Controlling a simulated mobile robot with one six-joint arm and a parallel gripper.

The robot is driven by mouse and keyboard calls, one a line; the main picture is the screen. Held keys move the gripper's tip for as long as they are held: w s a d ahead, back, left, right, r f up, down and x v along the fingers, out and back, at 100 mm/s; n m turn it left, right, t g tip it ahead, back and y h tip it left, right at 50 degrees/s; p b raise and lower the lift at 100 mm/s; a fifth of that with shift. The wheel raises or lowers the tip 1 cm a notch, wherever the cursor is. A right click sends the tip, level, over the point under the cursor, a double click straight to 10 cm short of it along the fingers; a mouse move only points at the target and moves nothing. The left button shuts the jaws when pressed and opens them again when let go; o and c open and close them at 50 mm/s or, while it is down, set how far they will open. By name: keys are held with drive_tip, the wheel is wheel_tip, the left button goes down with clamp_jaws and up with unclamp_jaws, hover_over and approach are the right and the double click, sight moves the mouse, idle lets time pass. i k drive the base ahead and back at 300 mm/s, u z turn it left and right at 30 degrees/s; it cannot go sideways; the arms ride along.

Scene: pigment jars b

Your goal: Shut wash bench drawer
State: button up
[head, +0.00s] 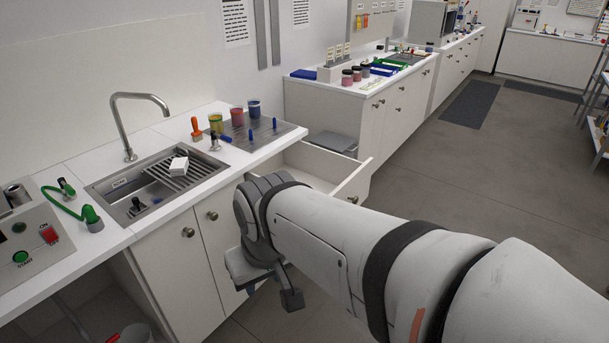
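The wash bench drawer (352,182) is pulled out from under the bench's draining end, its white front standing well away from the bench. A round knob (353,199) shows low on that front. The inside of the drawer looks empty where I can see it. My gripper (271,294) hangs low in front of the bench cupboard doors, left of the drawer front and apart from it. Its two dark fingertips look spread, with nothing between them. My arm hides the lower part of the drawer and the area beneath it.
The wash bench has a sink (150,190) with a tap (128,125). Pigment jars (237,117) and brushes stand on the draining plate. A control box (25,238) sits at left. A second bench (370,85) stands beyond the drawer. The floor (440,170) at right is clear.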

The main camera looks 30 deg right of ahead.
sight(341, 177)
drive_tip(key=z, duration=1.2)
drive_tip(key=i, duration=1)
drive_tip(key=u, duration=0.15)
drive_tip(key=k, duration=0.4)
drive_tip(key=z, duration=0.55)
drive_tip(key=i, duration=1.15)
drive_tip(key=u, duration=0.5)
